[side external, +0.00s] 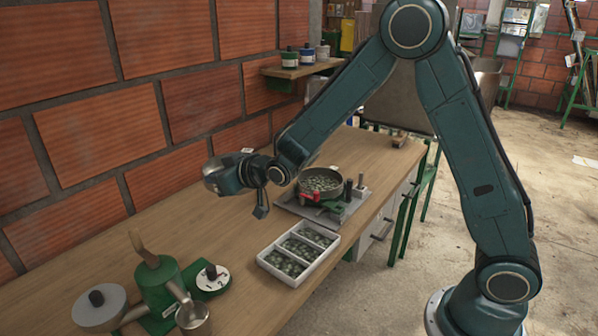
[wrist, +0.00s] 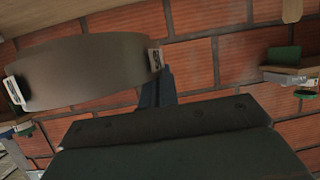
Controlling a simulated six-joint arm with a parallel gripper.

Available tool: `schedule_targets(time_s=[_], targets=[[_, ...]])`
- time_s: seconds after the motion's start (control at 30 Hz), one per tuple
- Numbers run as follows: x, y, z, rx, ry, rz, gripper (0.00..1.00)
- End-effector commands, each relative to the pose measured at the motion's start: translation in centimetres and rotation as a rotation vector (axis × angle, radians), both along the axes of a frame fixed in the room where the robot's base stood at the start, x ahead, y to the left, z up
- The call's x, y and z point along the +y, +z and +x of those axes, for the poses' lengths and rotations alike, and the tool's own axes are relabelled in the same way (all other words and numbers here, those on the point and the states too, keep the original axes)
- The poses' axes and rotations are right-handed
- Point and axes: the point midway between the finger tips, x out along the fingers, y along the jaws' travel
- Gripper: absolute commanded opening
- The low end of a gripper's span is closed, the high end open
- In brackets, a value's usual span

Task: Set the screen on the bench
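The wooden bench (side external: 200,235) runs below, with bare wood under the gripper.
A round pan (side external: 322,187) of green fruit sits on a grey stand right of my gripper. A white divided tray (side external: 272,270) of green fruit lies in front. A green device (side external: 158,285), metal cup (side external: 194,320) and grey round lid (side external: 98,310) stand at front left. A wall shelf (side external: 302,70) holds jars.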

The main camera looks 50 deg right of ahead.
Motion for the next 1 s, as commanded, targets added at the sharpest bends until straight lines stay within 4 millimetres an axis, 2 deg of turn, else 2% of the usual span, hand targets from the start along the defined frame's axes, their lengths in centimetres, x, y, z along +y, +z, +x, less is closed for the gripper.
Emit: schedule_targets(time_s=[0.8,1.0], targets=[[0.0,-12.6,0.0,0.003,0.0,-0.002,0.0],[0.0,-14.8,0.0,0.001,-0.001,0.0,0.0]])
